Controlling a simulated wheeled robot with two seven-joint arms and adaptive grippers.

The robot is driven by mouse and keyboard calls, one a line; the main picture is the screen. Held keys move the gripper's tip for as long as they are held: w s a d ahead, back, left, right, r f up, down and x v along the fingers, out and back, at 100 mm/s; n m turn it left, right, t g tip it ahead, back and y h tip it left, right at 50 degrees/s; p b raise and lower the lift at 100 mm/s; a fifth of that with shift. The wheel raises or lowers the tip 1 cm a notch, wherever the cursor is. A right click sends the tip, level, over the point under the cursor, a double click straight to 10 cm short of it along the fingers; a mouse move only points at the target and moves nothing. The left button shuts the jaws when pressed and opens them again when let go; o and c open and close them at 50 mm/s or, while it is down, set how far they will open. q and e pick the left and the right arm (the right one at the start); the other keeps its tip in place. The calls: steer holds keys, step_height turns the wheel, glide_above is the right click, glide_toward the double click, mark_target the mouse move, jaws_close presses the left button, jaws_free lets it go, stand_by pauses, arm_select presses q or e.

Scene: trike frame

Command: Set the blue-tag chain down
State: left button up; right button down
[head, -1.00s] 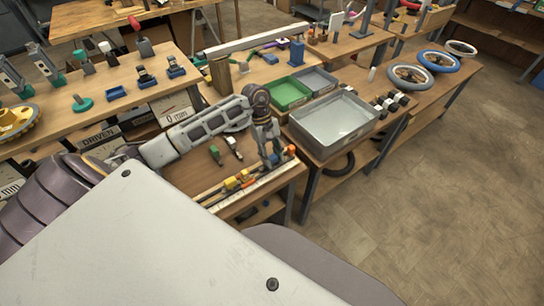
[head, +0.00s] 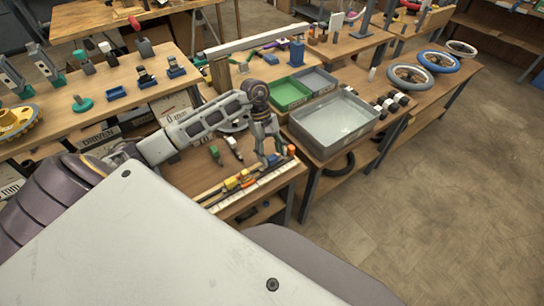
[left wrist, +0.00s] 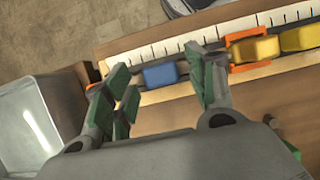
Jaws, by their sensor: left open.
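My left gripper (head: 271,160) is open over the front bench. In the left wrist view, the open fingers (left wrist: 158,80) stand on either side of a blue tag (left wrist: 160,75). The tag is on a dark chain that lies along the white ruled measuring strip (left wrist: 285,17), which also shows in the head view (head: 255,187). The fingers look clear of the tag. Orange pieces (left wrist: 236,52) and yellow blocks (left wrist: 300,38) sit farther along the same strip. My right gripper is not in view.
A grey tray (head: 334,143) stands just right of the gripper, with a green bin (head: 288,94) behind it. Small green and white clamps (head: 233,147) stand on the bench left of the gripper. Wheels (head: 438,61) lie on the far right bench.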

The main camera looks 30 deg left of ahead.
arm_select(q)
steer(key=b+v, duration=0.1)
steer(key=v, duration=0.9)
steer(key=shift+a+r, duration=0.2)
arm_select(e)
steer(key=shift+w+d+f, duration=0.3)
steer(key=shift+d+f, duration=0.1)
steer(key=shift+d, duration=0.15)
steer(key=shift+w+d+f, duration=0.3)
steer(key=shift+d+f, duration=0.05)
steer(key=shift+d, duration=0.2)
